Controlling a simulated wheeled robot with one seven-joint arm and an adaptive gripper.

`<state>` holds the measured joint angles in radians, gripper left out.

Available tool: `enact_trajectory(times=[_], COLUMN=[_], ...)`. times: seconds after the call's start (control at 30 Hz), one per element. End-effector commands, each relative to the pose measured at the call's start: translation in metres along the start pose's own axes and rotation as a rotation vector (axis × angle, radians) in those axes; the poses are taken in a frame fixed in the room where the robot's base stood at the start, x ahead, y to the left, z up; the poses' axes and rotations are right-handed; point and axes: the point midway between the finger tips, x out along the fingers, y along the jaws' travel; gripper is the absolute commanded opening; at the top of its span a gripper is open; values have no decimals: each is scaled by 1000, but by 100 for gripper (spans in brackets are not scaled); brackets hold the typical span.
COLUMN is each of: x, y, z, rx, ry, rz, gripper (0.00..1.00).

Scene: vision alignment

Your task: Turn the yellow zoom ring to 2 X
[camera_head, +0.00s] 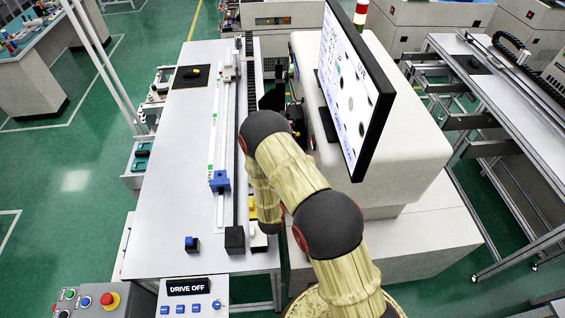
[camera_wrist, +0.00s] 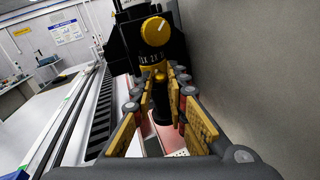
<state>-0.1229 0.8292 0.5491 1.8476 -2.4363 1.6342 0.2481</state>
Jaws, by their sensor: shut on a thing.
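In the wrist view, the yellow zoom ring (camera_wrist: 154,69) sits on a dark upright lens body (camera_wrist: 160,98). My gripper (camera_wrist: 160,80) is shut on the ring, with its two fingers on either side of it. Above the ring is a dark band (camera_wrist: 150,58) with small white marks, too small to read surely. A yellow knob (camera_wrist: 156,31) with a white line pointing up and to the right is above the band. In the head view my arm hides the gripper and the ring.
A monitor (camera_head: 352,85) stands on the white machine housing right of my arm. A long rail (camera_head: 226,130) runs along the white table (camera_head: 187,150) on the left. A pale housing wall (camera_wrist: 255,70) is close on the right in the wrist view. A control panel reads DRIVE OFF (camera_head: 189,287).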

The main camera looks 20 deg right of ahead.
Motion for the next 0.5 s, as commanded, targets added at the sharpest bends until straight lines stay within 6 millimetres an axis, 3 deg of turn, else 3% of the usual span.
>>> enact_trajectory(times=[0.5], x=[2], y=[-7], z=[2], rx=[-1], ry=[20], rz=[103], gripper=[0])
